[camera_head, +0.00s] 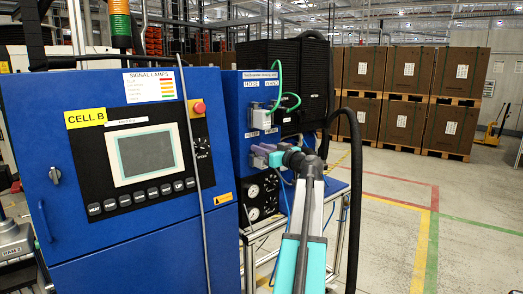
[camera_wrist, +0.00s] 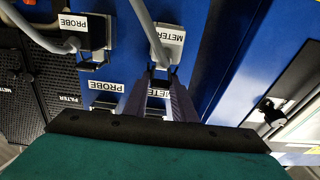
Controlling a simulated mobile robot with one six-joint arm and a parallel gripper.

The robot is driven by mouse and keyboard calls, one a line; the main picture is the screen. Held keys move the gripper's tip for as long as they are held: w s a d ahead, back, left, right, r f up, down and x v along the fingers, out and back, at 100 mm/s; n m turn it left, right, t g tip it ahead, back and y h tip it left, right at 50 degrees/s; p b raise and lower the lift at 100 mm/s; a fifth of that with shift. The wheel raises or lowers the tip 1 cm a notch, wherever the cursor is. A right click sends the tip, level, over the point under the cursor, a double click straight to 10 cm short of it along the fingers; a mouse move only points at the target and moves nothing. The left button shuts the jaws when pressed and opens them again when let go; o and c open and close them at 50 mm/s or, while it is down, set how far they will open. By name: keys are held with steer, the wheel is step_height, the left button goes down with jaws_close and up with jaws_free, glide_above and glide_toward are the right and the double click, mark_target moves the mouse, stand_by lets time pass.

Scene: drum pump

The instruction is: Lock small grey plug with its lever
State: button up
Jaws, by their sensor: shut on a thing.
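Two grey plugs sit side by side on the blue cabinet's side face in the wrist view. One is labelled METER (camera_wrist: 168,36) and the other PROBE (camera_wrist: 90,31); each has a cable. A grey plug also shows in the head view (camera_head: 261,118). My gripper (camera_wrist: 160,76) has its two purple fingers at the metal lever (camera_wrist: 161,72) just below the METER plug and is shut on it. The fingertips partly hide the lever, so its exact angle cannot be told. In the head view my gripper (camera_head: 262,152) is beside the cabinet, below the plugs.
The blue cabinet (camera_head: 225,240) has a screen and a red button on its front. Gauges (camera_head: 254,203) sit below my gripper. A black ribbed unit (camera_head: 295,65) and a thick black hose stand close behind. The floor to the right is open, with stacked boxes (camera_head: 405,122) farther back.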

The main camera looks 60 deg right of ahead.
steer(key=shift+f+b, duration=0.3)
steer(key=shift+b, duration=1.2)
steer(key=shift+o, duration=0.2)
steer(key=t+b, duration=0.2)
steer(key=b, duration=0.6)
steer(key=t+h+b, duration=0.1)
steer(key=t+b, duration=0.1)
steer(key=b, duration=0.6)
steer(key=shift+s+f, duration=0.15)
steer(key=shift+f, duration=0.25)
steer(key=shift+c, duration=0.2)
steer(key=o, duration=1)
steer(key=shift+s+a, duration=0.1)
steer(key=shift+s, duration=0.05)
steer(key=shift+p+v, duration=0.55)
steer(key=shift+v, duration=6.3)
steer(key=shift+a, duration=0.1)
